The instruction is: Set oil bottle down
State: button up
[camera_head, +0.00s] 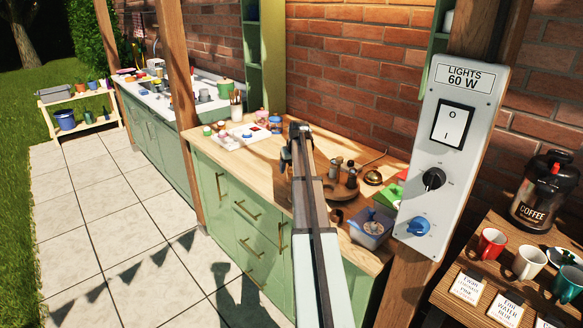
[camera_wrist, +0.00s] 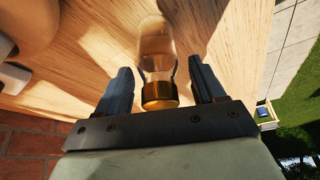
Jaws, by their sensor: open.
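The oil bottle (camera_wrist: 158,60), clear glass with a gold-coloured cap, is between my gripper's fingers (camera_wrist: 157,66) in the wrist view. Its cap end is nearest the palm, and its body points away toward the wooden worktop (camera_wrist: 80,62). The fingers are apart, with a gap on each side of the bottle. The bottle appears to stand on the worktop, though its base contact is not clear. In the head view my gripper (camera_head: 299,132) is above the worktop (camera_head: 262,162), and my arm hides the bottle there.
A round wooden tray (camera_head: 345,192) with small bottles (camera_head: 351,176) is right of my gripper. A brass bell (camera_head: 373,177) and a clear bin (camera_head: 371,228) are farther right. A white tray (camera_head: 232,140) with small items is left. A switch panel (camera_head: 447,150) stands in the right foreground.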

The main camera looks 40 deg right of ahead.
jog(key=v, duration=1.2)
jog(key=shift+a, duration=0.1)
jog(key=w+a+f+n+g+y, duration=0.1)
jog(key=w+a+f, duration=0.1)
jog(key=a+f, duration=1.55)
jog(key=s+a+f+g, duration=0.1)
jog(key=s+a+f, duration=0.2)
jog(key=a+f, duration=0.3)
jog(key=s+a+f+n+g+y, duration=0.1)
jog(key=s+a+f, duration=0.3)
jog(key=f, duration=0.5)
jog(key=s+a+f+g, duration=0.1)
jog(key=s+a+f, duration=0.1)
jog(key=a+f, duration=0.45)
jog(key=s+a+f+n+g, duration=0.1)
jog(key=s+a+f+g, duration=0.1)
jog(key=s+a+f, duration=0.55)
jog(key=s+a+f+g, duration=0.1)
jog(key=s+a+f, duration=0.4)
jog(key=s+f, duration=0.4)
jog(key=s+a+f+g, duration=0.2)
jog(key=s+a, duration=0.1)
jog(key=s, duration=0.8)
jog(key=s+a+f+n+g, duration=0.1)
jog(key=s+a+f, duration=0.1)
jog(key=s, duration=0.9)
jog(key=shift+s+a+f+n+g, duration=0.3)
jog(key=shift+a+f+g, duration=0.1)
jog(key=shift+a, duration=0.25)
